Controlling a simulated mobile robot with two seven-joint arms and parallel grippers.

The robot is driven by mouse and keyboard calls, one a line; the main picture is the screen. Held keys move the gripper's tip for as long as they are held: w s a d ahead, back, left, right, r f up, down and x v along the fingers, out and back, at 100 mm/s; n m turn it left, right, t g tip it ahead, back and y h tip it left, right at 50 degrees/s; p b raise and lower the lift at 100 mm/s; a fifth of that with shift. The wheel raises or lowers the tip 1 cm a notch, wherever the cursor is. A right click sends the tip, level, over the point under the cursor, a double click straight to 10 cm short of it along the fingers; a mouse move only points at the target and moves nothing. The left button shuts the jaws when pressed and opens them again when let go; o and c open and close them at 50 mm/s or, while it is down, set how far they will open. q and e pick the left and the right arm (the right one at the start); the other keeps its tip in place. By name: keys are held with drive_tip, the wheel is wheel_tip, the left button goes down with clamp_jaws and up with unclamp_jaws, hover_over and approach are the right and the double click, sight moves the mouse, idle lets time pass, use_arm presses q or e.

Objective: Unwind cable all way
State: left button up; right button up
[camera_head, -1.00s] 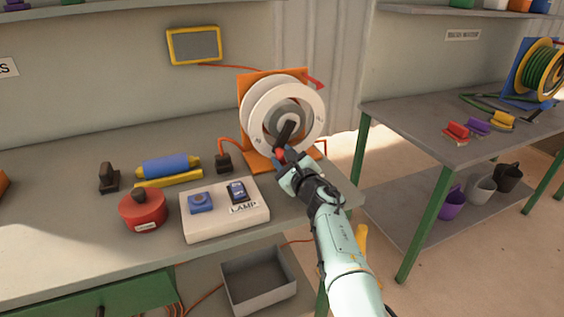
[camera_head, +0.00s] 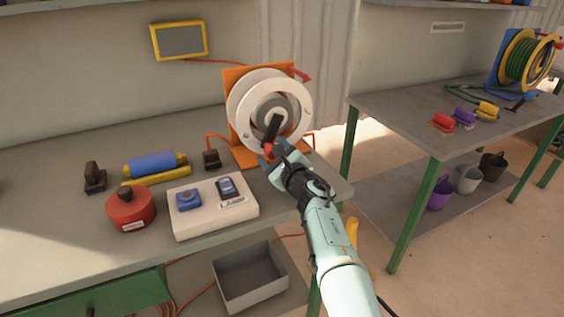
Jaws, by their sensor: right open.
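A white cable reel (camera_head: 243,112) stands upright on an orange stand (camera_head: 233,75) at the back right of the near bench. Its grey hub carries a dark crank handle (camera_head: 273,127) with a red part at its lower end. An orange cable (camera_head: 214,138) runs from the stand to a small black plug (camera_head: 211,159) on the bench. My right gripper (camera_head: 272,156) is open at the lower end of the handle, in front of the reel. The view does not settle whether it touches the handle. My left gripper is not in view.
A white lamp switch box (camera_head: 215,216), a red round container (camera_head: 131,208) and a blue-yellow roller (camera_head: 152,164) sit left of the reel. A grey bin (camera_head: 252,278) lies below. A second bench (camera_head: 420,124) at right holds a green cable reel (camera_head: 527,60).

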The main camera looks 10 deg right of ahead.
drive_tip(key=shift+s+d, duration=0.1)
drive_tip(key=shift+s, duration=0.25)
drive_tip(key=shift+b+v, duration=0.65)
drive_tip(key=shift+v, duration=0.55)
drive_tip(key=v, duration=0.7)
drive_tip(key=shift+s, duration=0.4)
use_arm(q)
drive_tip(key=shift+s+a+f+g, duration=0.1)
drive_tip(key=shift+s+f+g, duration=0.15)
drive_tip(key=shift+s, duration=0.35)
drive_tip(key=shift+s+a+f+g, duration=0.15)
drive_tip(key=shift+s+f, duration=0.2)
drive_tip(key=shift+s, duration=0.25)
use_arm(e)
drive_tip(key=shift+v, duration=1.1)
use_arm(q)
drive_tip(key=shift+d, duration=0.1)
use_arm(e)
drive_tip(key=shift+w+d, duration=0.1)
drive_tip(key=shift+d, duration=0.1)
